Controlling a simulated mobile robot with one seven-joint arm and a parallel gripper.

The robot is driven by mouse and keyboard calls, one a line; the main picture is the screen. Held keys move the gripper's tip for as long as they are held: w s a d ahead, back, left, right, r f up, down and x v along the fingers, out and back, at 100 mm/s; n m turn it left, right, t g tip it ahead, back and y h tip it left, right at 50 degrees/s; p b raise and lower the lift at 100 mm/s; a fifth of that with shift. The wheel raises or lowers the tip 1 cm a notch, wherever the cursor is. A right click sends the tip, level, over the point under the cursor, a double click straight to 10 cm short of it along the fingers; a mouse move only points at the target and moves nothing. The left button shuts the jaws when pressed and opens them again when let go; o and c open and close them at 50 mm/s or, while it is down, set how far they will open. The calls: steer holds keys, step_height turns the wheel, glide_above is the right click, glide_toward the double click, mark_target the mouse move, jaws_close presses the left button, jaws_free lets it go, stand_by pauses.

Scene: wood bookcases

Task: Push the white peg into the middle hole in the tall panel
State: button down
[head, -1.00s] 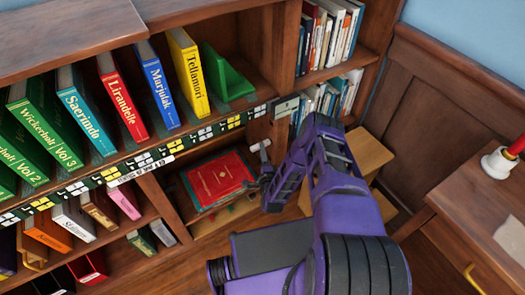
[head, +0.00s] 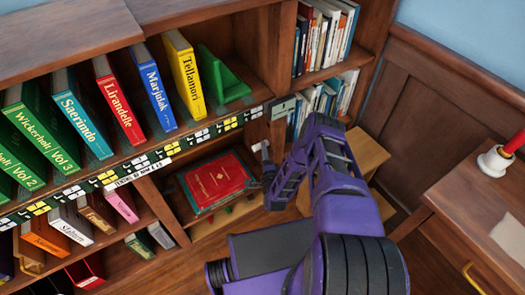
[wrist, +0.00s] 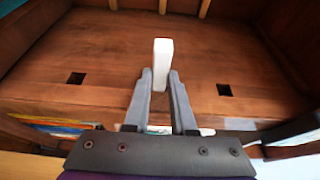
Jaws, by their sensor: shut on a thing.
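The white peg (wrist: 163,58) stands between the two grey fingertips of my gripper (wrist: 161,84) in the wrist view, its end sticking out beyond them. A brown wooden panel (wrist: 120,50) fills the wrist view behind it. A dark square hole shows left of the peg (wrist: 76,79) and another to its right (wrist: 224,90). No hole shows between these two; my gripper and the peg cover part of that stretch. I cannot tell whether the peg touches the panel. In the head view my gripper (head: 266,166) is small and partly hidden, beside the bookcase's lower right compartment.
A red book (head: 215,180) lies in the lower compartment, left of my gripper. Several upright books and a green bookend (head: 222,80) stand on the shelf above. A wooden step stool (head: 368,152) is behind my arm. A desk (head: 460,195) stands at the right.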

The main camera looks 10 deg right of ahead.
steer(key=shift+w+d, duration=0.25)
steer(key=shift+d, duration=0.5)
steer(key=c, duration=0.7)
jaws_free()
steer(key=shift+d, duration=0.1)
steer(key=shift+w+r, duration=0.1)
